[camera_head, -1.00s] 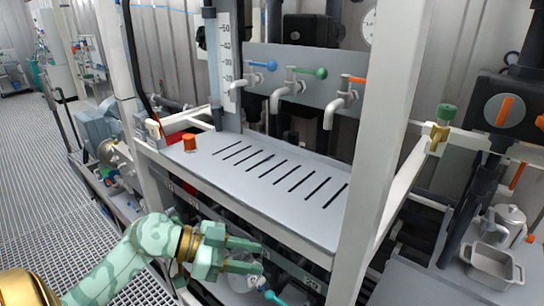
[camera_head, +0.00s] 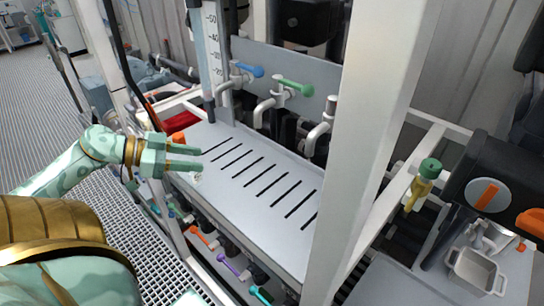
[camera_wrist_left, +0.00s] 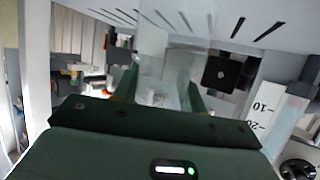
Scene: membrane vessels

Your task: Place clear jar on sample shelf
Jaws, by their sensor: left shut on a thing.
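The sample shelf (camera_head: 250,212) is a grey slotted surface in the middle of the head view, below the taps. My left gripper (camera_head: 200,158) is at the shelf's left end, its fingers over the shelf's edge. In the left wrist view the fingers (camera_wrist_left: 160,85) are shut on the clear jar (camera_wrist_left: 165,48), with shelf slots showing beyond. The jar is see-through and its outline is faint there; in the head view I cannot make it out clearly. My right gripper is not in view.
An orange-capped item (camera_head: 178,137) stands behind the left gripper. Coloured valves sit below the front edge. The slotted middle is clear.

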